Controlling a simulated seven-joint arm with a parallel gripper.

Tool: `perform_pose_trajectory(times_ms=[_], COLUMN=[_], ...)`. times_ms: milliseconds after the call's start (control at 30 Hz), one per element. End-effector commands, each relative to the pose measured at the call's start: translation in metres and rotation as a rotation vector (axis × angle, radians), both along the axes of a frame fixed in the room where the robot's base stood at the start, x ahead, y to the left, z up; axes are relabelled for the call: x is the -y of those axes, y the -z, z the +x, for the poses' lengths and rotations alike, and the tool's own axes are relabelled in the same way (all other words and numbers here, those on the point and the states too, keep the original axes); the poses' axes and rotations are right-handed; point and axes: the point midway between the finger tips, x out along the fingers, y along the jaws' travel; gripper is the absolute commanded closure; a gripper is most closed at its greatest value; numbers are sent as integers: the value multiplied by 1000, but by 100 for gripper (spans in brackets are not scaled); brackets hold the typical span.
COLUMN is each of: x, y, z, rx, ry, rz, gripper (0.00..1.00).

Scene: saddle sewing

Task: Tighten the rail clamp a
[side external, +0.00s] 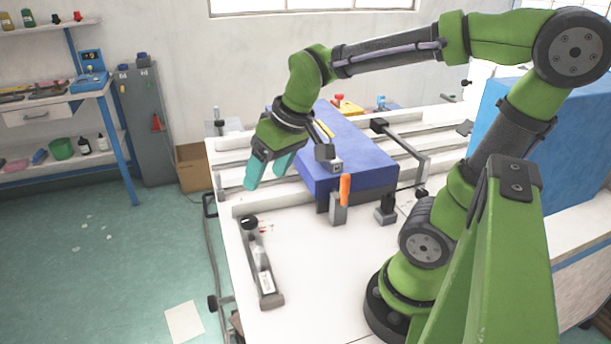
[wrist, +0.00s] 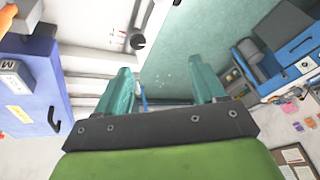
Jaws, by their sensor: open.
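My gripper (side external: 266,179) is open and empty, with its teal fingers apart and pointing down, left of the blue block (side external: 345,165). The fingers also show in the wrist view (wrist: 160,82), with nothing between them. A grey clamp with an upright orange handle (side external: 345,188) stands at the block's front edge, right of my gripper. A black clamp (side external: 386,211) stands to its right. I cannot tell which one is rail clamp a. A black knob (side external: 250,222) tops a grey fixture (side external: 264,275) below my gripper; a similar knob shows in the wrist view (wrist: 137,41).
White rails (side external: 285,202) cross the white table (side external: 315,285) beside the block. A bent black bar (side external: 405,145) stands at the block's right. A large blue box (side external: 535,150) is at the right. The table's front middle is clear. A bench (side external: 60,105) stands far left.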

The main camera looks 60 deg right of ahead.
Motion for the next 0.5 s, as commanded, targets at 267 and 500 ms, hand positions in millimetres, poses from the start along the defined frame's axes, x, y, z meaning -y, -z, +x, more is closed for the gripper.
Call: perform_pose_trajectory(times_ms=[267, 500], x=[36, 48], y=[23, 17], z=[75, 101], rx=[-240, -280], ry=[-682, -1210], rz=[-224, -316], gripper=[30, 30])
